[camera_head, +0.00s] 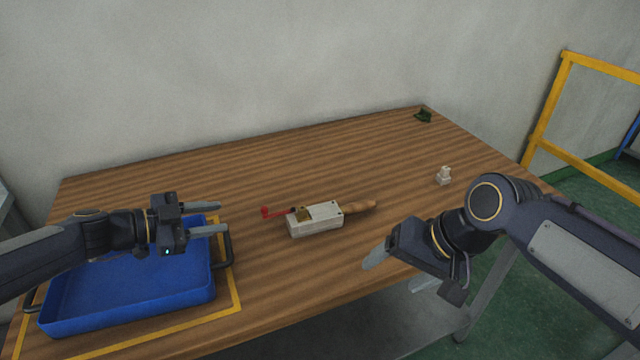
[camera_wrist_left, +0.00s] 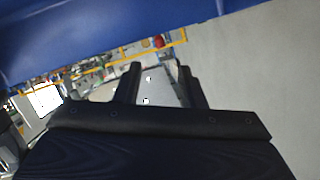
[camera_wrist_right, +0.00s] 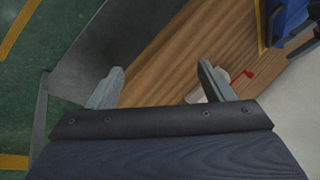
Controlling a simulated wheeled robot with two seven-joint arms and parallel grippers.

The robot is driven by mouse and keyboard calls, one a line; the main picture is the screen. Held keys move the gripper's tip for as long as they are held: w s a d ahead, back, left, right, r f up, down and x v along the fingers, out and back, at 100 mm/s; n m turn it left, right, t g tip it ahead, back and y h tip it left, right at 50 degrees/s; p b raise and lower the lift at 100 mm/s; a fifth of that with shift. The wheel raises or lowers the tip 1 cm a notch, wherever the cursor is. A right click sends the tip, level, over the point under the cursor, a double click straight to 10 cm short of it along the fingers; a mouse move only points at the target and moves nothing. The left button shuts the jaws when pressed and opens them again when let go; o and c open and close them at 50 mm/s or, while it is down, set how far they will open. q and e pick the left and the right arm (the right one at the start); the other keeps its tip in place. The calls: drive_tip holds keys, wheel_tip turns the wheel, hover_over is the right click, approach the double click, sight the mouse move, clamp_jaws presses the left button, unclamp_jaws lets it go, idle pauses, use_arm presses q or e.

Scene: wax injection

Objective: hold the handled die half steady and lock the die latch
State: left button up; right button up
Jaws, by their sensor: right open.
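The pale die block (camera_head: 318,224) lies on the wooden table, with a wooden handle (camera_head: 361,206) pointing right. A brass piece (camera_head: 303,213) sits on its left end, and a red lever (camera_head: 279,212) sticks out to the left. My left gripper (camera_head: 215,218) is open and empty above the right end of the blue tray, left of the lever. My right gripper (camera_head: 398,274) is open and empty near the table's front edge, right of and in front of the die. In the right wrist view a finger partly hides the die; the red lever (camera_wrist_right: 241,75) shows beside it.
The blue tray (camera_head: 130,318) with dark handles stands front left inside a yellow outline (camera_head: 170,338). A small white piece (camera_head: 444,176) stands at the right, and a dark green object (camera_head: 423,116) lies at the far corner. The table around the die is clear.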

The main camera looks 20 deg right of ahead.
drive_tip(key=w+r+m+g+h, duration=0.15)
drive_tip(key=w+m, duration=0.45)
drive_tip(key=w, duration=0.7)
drive_tip(key=m+g+h, duration=0.2)
drive_tip(key=m, duration=0.3)
hover_over(324, 211)
drive_tip(key=shift+s+d+f, duration=0.35)
drive_tip(key=shift+s+d, duration=0.05)
drive_tip(key=shift+w+a+f+m+g+h, duration=0.25)
drive_tip(key=shift+w+a+m+h, duration=0.05)
drive_tip(key=shift+w+a+h, duration=0.1)
wheel_tip(324, 211, down, 8)
drive_tip(key=shift+r, duration=0.2)
